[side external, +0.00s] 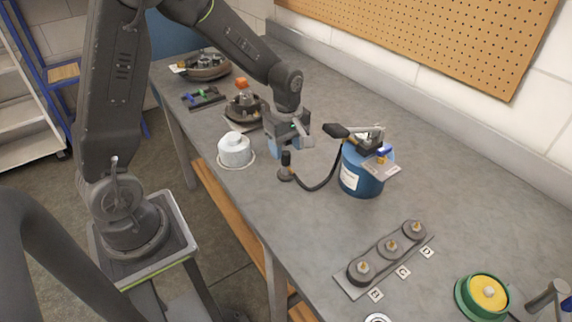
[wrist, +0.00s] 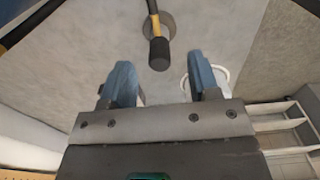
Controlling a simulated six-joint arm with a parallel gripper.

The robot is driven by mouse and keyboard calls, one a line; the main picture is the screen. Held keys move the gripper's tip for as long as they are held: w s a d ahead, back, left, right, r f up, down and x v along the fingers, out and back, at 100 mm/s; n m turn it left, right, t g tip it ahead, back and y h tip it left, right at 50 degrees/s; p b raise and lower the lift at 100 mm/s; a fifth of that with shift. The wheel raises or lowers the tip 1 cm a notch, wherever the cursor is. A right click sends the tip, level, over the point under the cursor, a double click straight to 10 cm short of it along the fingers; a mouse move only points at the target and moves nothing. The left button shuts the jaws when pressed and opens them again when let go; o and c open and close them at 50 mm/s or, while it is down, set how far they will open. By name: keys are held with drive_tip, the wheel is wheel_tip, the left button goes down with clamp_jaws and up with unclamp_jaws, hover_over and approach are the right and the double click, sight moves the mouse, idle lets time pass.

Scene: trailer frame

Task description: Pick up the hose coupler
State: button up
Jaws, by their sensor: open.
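The hose coupler (side external: 286,161) is a small black upright piece on a round grey base on the bench, with a black hose running from it to a blue tank (side external: 362,173). In the wrist view the coupler (wrist: 158,54) shows as a dark cylinder with a yellow-banded stem, beyond and between the fingertips. My gripper (side external: 284,148) is just above and near the coupler, with blue fingers pointing down. In the wrist view my gripper (wrist: 160,78) is open, with nothing between its fingers. Whether a finger touches the coupler cannot be told.
A white lidded pot (side external: 235,149) on a pale ring stands left of the coupler. The tank carries a black-handled tool. A plate with several grey knobs (side external: 389,246) lies nearer the front. Round dark fixtures (side external: 244,106) stand behind. Bench between tank and knob plate is clear.

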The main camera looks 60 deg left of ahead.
sight(286, 153)
drive_tip(key=f, duration=0.4)
drive_tip(key=shift+w+a+f, duration=0.1)
drive_tip(key=shift+a+f, duration=0.2)
drive_tip(key=shift+f, duration=0.1)
drive_tip(key=shift+c, duration=0.5)
clamp_jaws()
drive_tip(key=shift+r, duration=0.15)
